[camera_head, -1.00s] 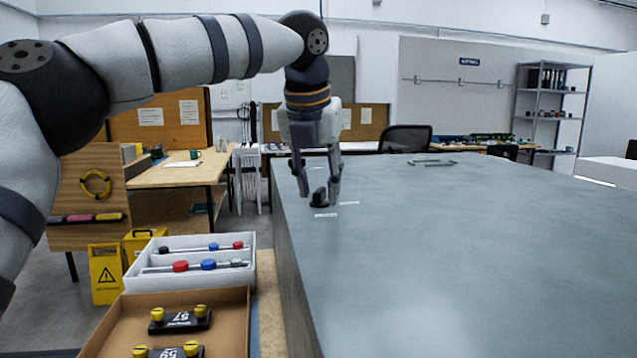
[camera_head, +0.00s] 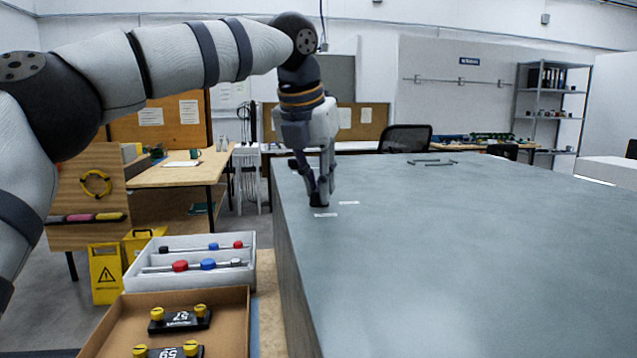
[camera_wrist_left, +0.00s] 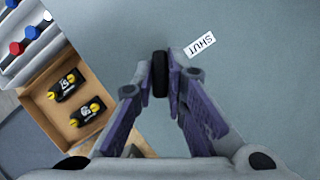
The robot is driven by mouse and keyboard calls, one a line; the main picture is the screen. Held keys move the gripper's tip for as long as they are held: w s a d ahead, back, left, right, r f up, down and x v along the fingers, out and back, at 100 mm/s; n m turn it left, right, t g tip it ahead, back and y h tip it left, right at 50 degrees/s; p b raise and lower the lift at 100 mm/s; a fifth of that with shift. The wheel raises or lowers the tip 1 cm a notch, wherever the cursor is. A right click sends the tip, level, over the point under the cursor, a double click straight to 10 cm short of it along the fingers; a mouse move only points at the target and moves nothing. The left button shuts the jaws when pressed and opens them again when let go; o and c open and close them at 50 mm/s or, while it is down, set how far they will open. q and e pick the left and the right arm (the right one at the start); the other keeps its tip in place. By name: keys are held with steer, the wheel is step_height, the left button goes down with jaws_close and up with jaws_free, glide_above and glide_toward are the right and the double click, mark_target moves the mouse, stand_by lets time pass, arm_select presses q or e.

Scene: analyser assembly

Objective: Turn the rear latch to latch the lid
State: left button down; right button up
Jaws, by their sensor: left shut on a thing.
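The latch is a small dark knob (camera_head: 318,200) on the left edge area of the large grey lid (camera_head: 450,260). My left gripper (camera_head: 322,193) points down and is shut on it. In the left wrist view the latch (camera_wrist_left: 160,75) is a dark narrow bar between the two fingertips (camera_wrist_left: 160,88), seen nearly end to end along the picture's height. A white label reading SHUT (camera_wrist_left: 200,44) lies on the lid just beside it, to the right of the bar's top end. The fingers hide part of the latch. My right gripper is in neither view.
A second small label (camera_head: 348,203) lies near the latch. A cardboard box (camera_head: 240,325) with black, yellow-knobbed parts and a white tray (camera_head: 190,281) with coloured-ended rods stand left of the lid. Most of the lid is clear.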

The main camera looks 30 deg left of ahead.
arm_select(q)
steer(key=m+h, duration=0.1)
steer(key=m, duration=0.1)
steer(key=shift+a+m, duration=0.1)
steer(key=shift+m, duration=0.3)
steer(key=m+h, duration=0.1)
steer(key=m, duration=0.1)
steer(key=shift+f+m+g, duration=0.1)
steer(key=shift+m+g, duration=0.2)
steer(key=m+h+b, duration=0.1)
steer(key=m, duration=0.2)
steer(key=shift+w+a+g, duration=0.1)
steer(key=shift+g, duration=0.3)
steer(key=shift+m+h, duration=0.3)
steer(key=shift+m, duration=0.9)
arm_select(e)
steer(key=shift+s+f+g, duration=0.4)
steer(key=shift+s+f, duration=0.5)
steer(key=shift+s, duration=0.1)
arm_select(q)
steer(key=shift+g, duration=0.3)
steer(key=c, duration=1.6)
jaws_free()
